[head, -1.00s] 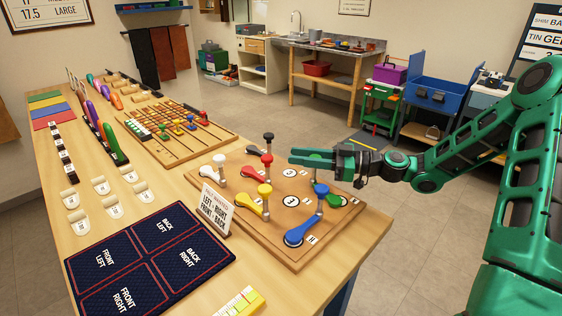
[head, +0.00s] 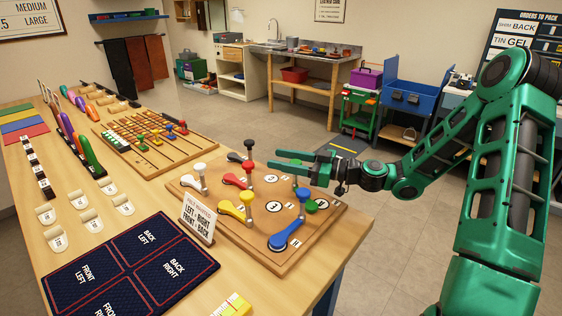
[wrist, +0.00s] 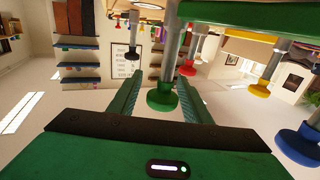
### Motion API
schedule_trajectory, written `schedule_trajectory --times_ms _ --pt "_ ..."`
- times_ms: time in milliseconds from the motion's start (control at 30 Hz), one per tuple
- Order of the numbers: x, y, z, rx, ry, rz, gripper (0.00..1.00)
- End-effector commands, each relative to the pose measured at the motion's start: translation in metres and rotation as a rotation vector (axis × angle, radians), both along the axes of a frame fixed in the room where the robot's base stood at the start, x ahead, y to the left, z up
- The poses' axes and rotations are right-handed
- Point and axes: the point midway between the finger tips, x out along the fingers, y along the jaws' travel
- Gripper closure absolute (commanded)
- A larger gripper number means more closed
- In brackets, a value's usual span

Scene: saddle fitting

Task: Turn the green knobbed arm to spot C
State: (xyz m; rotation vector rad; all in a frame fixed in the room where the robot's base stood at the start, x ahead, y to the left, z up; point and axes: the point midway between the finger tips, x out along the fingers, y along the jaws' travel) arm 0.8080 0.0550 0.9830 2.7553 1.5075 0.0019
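The green knobbed arm (head: 311,206) is on the right side of a wooden board (head: 215,226), close to the blue arm. In the wrist view, a green knob (wrist: 162,97) on a grey post hangs upside down in the picture, appearing between my two fingers. My gripper (head: 272,159) is above the back of the board, fingers pointing left and apart. I see nothing held, and contact with the knob cannot be told. Small labels are marked on the board, but I cannot make out which is spot C.
White (head: 199,170), black (head: 249,146), red (head: 236,180), yellow (head: 232,211) and blue (head: 285,235) knobbed arms crowd the same board. A small sign (head: 197,220) stands at its left edge. A dark mat (head: 128,262) lies on the table (head: 190,275) in front.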

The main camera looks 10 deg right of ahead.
Motion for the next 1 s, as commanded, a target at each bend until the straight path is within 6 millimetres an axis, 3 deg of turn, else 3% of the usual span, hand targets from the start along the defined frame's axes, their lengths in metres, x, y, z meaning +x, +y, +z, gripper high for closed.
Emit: schedule_trajectory --times_ms 267,700,1000 --pt "-0.008 -0.013 -0.001 0.000 0.002 -0.002 0.56" --pt "-0.048 -0.078 -0.001 0.000 0.002 -0.003 0.56" --pt "-0.057 -0.091 -0.001 0.000 0.001 0.000 0.56"
